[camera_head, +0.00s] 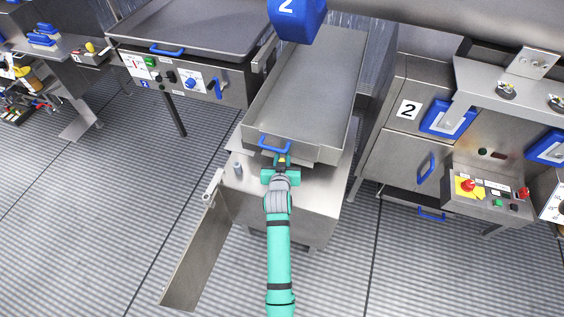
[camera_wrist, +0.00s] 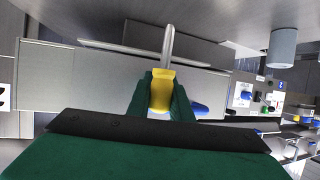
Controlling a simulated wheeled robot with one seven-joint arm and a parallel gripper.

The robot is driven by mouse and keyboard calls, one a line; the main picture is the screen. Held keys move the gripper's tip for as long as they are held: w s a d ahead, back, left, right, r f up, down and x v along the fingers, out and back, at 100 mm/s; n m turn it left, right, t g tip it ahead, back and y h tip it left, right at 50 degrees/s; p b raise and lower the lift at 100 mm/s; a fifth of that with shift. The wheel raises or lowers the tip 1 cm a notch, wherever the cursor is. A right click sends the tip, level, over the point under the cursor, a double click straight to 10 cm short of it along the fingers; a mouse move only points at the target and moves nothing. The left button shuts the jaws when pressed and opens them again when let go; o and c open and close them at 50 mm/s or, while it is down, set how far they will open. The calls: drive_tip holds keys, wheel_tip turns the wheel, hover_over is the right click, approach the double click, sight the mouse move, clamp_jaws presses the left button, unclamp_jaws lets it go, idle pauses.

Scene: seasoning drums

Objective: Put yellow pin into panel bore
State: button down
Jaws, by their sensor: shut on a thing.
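My gripper (camera_head: 281,171) is in front of the steel tray with the blue handle. In the wrist view its two green fingers (camera_wrist: 162,97) are shut on the yellow pin (camera_wrist: 160,92). The pin's yellow head sits between the fingers, and its bare silver shaft points away from my gripper, toward the upper part of the wrist view. In the head view only a small yellow part of the pin (camera_head: 282,160) shows at my gripper's tip. I cannot make out the panel bore for certain in either view, nor whether the shaft tip touches anything.
The steel tray (camera_head: 312,85) has a blue handle (camera_head: 275,145) near my gripper. A short grey post (camera_head: 238,168) stands left of my gripper; it also shows in the wrist view (camera_wrist: 283,45). An open metal door (camera_head: 196,255) hangs lower left. A control box (camera_head: 488,195) is at right.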

drive_tip(key=shift+s+f, duration=0.1)
drive_tip(key=shift+f, duration=1.6)
drive_tip(key=shift+f, duration=0.1)
drive_tip(key=c, duration=1.9)
unclamp_jaws()
drive_tip(key=shift+o, duration=0.2)
